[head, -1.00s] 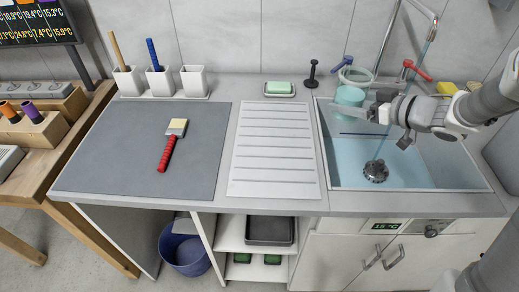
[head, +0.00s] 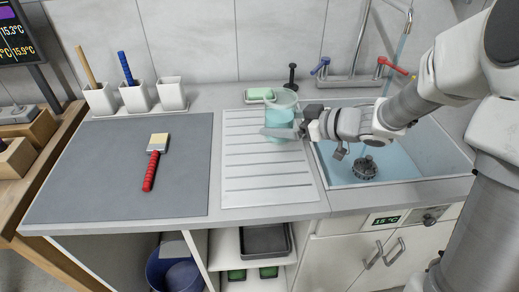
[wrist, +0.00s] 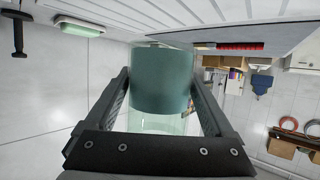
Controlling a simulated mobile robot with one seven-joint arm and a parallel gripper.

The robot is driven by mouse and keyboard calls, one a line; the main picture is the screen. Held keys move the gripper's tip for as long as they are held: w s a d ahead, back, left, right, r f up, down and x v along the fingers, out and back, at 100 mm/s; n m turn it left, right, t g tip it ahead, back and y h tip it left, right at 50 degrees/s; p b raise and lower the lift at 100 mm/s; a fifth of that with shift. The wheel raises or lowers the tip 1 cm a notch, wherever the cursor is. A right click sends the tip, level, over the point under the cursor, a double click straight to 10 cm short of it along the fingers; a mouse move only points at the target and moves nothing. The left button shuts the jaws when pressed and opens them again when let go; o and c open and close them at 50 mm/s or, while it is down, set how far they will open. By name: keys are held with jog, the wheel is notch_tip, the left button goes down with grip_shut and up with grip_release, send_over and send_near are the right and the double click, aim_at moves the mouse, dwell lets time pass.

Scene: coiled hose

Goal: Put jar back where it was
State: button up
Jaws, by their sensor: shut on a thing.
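The jar (head: 279,117) is clear at the top with teal liquid or colour below. It is upright at the upper right part of the ribbed drainboard (head: 265,180), left of the sink. My gripper (head: 283,132) comes from the right and is shut around the jar. In the wrist view the jar (wrist: 162,82) fills the space between the two fingers of my gripper (wrist: 160,95). I cannot tell whether the jar's base touches the drainboard.
The sink (head: 400,165) with a dark drain strainer (head: 365,167) is to the right. A soap dish (head: 258,96) and a black stopper (head: 291,78) stand behind the jar. A red-handled brush (head: 151,170) lies on the grey mat (head: 100,180). The drainboard's front is clear.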

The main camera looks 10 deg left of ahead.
jog(key=a+f, duration=0.1)
jog(key=a+f+b, duration=0.1)
jog(key=a, duration=0.2)
jog(key=shift+s+a+f, duration=0.35)
jog(key=shift+f, duration=0.05)
jog(key=shift+f+b, duration=1.15)
jog(key=shift+f, duration=0.8)
jog(key=shift+f, duration=0.15)
